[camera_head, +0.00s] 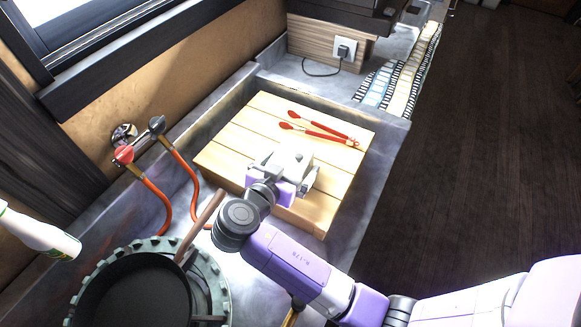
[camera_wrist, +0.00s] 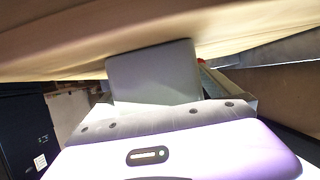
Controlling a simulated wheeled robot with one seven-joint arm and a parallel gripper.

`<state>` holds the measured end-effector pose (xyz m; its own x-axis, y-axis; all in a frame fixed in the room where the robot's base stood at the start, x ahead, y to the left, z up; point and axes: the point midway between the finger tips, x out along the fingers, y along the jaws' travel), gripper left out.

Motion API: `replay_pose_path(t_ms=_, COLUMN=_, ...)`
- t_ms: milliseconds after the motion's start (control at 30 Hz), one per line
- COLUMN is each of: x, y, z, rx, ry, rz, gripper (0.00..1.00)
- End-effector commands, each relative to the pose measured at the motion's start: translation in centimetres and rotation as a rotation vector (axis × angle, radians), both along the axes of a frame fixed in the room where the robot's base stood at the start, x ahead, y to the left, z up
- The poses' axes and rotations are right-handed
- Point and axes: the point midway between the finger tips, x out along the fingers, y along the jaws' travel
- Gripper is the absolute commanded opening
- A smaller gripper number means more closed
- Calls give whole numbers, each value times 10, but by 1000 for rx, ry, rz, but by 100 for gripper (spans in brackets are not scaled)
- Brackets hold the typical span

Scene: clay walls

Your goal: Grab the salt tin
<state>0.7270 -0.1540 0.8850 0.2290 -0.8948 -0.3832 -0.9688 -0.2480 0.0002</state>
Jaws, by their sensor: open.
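A pale, box-shaped thing that looks like the salt tin (camera_head: 294,157) stands on the light wooden board (camera_head: 232,146). It also shows as a plain grey block in the wrist view (camera_wrist: 154,73), straight ahead of the gripper; no label is readable. My gripper (camera_head: 285,172) is open and low over the board, right at the tin, with its fingers to either side of it. My gripper hides part of the tin, and I cannot tell whether the fingers touch it.
Red tongs (camera_head: 320,130) lie on the board behind the tin. A black pan (camera_head: 135,295) on a burner stands front left. Orange hoses (camera_head: 153,200) run left of the board. A white bottle (camera_head: 38,235) is at the left edge. Grey counter (camera_head: 372,190) lies bare right of the board.

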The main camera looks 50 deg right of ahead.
Motion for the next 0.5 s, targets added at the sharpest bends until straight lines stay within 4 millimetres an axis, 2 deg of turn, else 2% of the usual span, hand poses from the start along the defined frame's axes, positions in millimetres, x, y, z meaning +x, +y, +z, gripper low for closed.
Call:
replay_pose_path(t_ms=100, x=0, y=0, z=0, rx=0, ry=0, rz=0, gripper=98)
replay_pose_path(t_ms=433, x=0, y=0, z=0, rx=0, ry=0, rz=0, gripper=33)
replay_pose_path(t_ms=500, x=0, y=0, z=1, rx=-1, ry=-1, rz=0, gripper=31)
